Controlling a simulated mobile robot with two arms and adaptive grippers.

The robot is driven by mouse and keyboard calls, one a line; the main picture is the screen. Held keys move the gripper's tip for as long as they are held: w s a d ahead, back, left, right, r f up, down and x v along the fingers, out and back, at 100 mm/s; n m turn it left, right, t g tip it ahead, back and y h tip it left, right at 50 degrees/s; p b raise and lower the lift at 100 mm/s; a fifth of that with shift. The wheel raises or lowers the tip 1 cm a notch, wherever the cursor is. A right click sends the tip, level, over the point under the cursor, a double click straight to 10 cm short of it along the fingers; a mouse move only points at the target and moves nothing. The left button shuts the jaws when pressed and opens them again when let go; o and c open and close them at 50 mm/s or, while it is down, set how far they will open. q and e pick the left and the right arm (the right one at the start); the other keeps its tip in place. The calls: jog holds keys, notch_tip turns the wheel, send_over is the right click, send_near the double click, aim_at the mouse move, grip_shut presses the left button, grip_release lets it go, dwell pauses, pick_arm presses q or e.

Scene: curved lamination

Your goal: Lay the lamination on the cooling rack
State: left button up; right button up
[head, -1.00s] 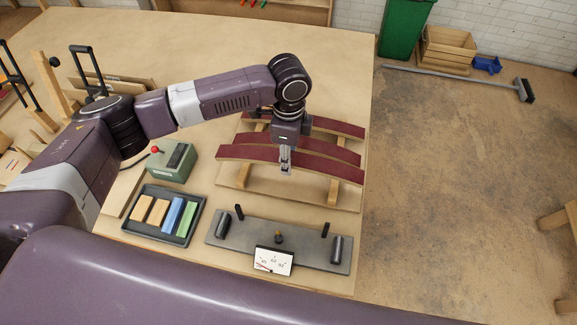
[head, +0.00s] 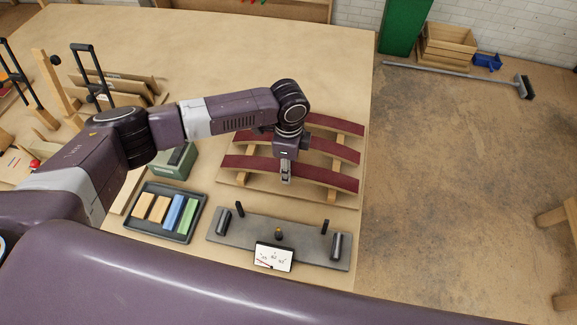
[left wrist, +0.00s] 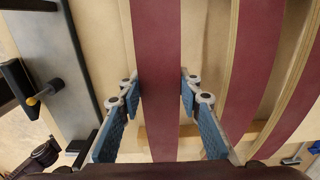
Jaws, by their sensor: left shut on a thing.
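A dark red curved lamination (head: 325,178) is the nearest of three on the cooling rack. My left gripper (head: 286,180) is shut on it near its middle. In the left wrist view, the blue-padded fingers (left wrist: 162,92) flank the lamination (left wrist: 157,45) on both sides. The lamination lies across the front of the rack's two wooden rails (head: 241,179) and seems to rest on them, though contact is not clearly visible. Two similar laminations (head: 345,151) (head: 338,127) lie behind it, apart and roughly parallel. My right gripper is not in view.
A grey gauge plate with upright pins (head: 225,228) and a dial card (head: 274,257) stands just in front of the rack. A tray (head: 152,227) of coloured blocks and a green box (head: 170,170) are to the left. The table's right edge is close beside the rack.

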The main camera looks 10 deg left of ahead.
pick_arm(q)
jog(key=shift+f, duration=0.2)
jog(key=o, duration=1.2)
jog(key=shift+o, duration=0.2)
notch_tip(320, 180, up, 13)
jog(key=b, duration=0.2)
